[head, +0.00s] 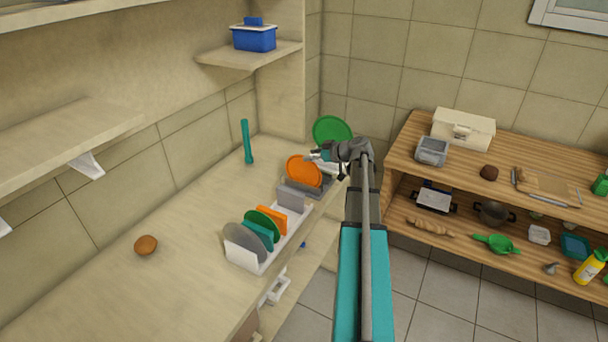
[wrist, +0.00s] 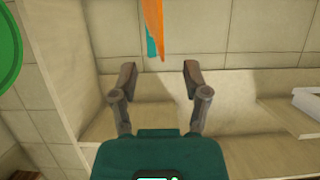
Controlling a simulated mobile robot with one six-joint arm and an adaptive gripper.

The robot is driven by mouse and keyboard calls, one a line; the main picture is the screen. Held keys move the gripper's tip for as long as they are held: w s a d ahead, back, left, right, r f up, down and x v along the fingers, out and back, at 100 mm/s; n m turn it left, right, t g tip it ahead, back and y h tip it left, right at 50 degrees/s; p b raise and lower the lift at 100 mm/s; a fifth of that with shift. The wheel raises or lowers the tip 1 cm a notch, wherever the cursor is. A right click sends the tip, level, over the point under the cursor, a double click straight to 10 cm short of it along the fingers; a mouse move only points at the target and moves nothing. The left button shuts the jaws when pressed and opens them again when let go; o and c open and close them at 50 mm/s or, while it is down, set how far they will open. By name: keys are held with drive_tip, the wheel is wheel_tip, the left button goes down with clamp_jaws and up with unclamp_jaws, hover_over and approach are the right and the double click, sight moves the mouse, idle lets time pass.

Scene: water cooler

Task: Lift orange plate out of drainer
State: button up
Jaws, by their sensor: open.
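In the wrist view the orange plate (wrist: 154,28) shows nearly edge-on at the top, in line with the gap between my fingers. My gripper (head: 312,156) is beside the plate's upper right edge in the head view. In the wrist view my gripper (wrist: 159,72) is open, with nothing between its fingertips. I cannot tell whether a finger touches the plate.
A green plate (head: 332,129) stands behind my gripper. A white rack (head: 246,262) with several plates stands nearer along the counter. A teal upright object (head: 247,142) and a brown round item (head: 145,245) are on the counter. The counter's left part is mostly clear.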

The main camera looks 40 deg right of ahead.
sight(304, 155)
drive_tip(key=shift+b+x, duration=0.5)
drive_tip(key=shift+x, duration=1.25)
drive_tip(key=shift+d, duration=0.1)
clamp_jaws()
